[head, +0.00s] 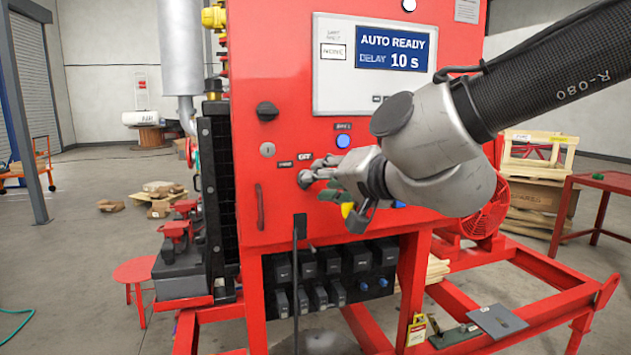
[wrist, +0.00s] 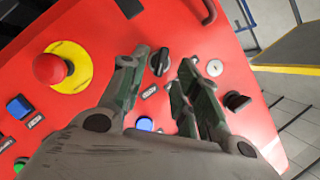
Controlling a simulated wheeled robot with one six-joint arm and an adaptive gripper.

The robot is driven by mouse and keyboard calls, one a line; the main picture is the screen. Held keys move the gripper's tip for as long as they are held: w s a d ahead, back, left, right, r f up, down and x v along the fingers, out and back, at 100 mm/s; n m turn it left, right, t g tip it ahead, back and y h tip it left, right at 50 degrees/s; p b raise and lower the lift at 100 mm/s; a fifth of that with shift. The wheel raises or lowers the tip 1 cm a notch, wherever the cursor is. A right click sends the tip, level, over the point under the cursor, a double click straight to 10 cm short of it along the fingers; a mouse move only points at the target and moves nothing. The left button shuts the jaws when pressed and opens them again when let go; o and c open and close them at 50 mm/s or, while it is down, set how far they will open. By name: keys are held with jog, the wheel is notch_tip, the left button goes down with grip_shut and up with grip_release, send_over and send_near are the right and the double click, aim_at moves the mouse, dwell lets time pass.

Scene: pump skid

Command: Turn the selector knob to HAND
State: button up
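The selector knob (wrist: 160,62) is black on a round silver base on the red panel (wrist: 110,25). In the wrist view it sits between the two fingertips of my gripper (wrist: 157,72), with gaps visible on both sides. My gripper is open and holds nothing. In the head view my gripper (head: 322,172) reaches the panel from the right, and its fingers partly cover the knob (head: 304,180). Small labels stand above the knob there; one looks like OFF, the others are too small to read. The knob's exact pointing direction is unclear.
A red emergency stop (wrist: 50,68) on a yellow ring, blue buttons (wrist: 144,124), a key lock (wrist: 215,67) and another black knob (wrist: 237,101) are near my fingers. The display (head: 395,48) reads AUTO READY, DELAY 10 s.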

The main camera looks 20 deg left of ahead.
jog(key=x, duration=0.4)
jog(key=shift+a, duration=0.1)
grip_shut()
